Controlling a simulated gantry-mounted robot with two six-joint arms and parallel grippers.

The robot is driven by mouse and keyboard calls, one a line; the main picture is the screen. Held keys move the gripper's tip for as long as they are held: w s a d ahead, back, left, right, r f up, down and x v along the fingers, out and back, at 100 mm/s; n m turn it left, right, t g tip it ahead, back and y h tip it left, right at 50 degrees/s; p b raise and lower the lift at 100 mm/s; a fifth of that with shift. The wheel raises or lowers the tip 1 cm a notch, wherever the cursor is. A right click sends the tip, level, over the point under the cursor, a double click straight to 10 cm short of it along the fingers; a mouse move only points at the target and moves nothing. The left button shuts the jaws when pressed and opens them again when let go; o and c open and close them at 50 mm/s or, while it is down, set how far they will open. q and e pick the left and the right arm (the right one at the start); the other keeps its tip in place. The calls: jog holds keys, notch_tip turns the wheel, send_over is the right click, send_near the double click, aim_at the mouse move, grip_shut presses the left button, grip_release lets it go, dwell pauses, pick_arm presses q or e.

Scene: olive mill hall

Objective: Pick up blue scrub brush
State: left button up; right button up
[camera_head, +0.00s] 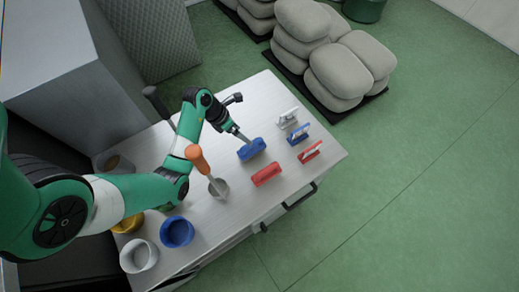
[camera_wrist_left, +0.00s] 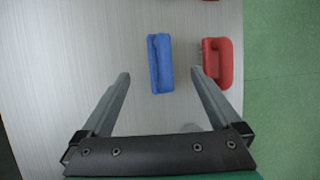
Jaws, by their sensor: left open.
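The blue scrub brush (camera_head: 252,149) lies on the light metal tabletop, and it also shows in the left wrist view (camera_wrist_left: 160,63) with its handle loop upward. My left gripper (camera_head: 241,136) is open and close to the brush. In the left wrist view its fingers (camera_wrist_left: 161,75) are spread wide, one on each side of the blue brush's near end, with nothing held. I cannot tell its exact height above the table. My right gripper is not in view.
A red brush (camera_head: 267,174) lies beside the blue one, near the right finger in the left wrist view (camera_wrist_left: 219,62). White (camera_head: 288,118), blue (camera_head: 299,135) and red (camera_head: 310,152) upright pieces stand along the far edge. An orange-handled tool (camera_head: 197,157) and a blue cup (camera_head: 177,231) are nearby.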

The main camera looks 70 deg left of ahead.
aim_at(254, 145)
pick_arm(q)
jog(key=x, duration=0.2)
jog(key=b+x, duration=0.1)
jog(key=x, duration=0.3)
jog(key=shift+s+f+b, duration=0.15)
jog(key=shift+f+b, duration=0.2)
jog(key=b+x, duration=0.1)
jog(key=x, duration=0.4)
jog(key=shift+d+f+b, duration=0.1)
jog(key=shift+b, duration=0.3)
grip_shut()
notch_tip(254, 145, up, 9)
jog(key=p, duration=0.3)
jog(key=shift+r, duration=0.6)
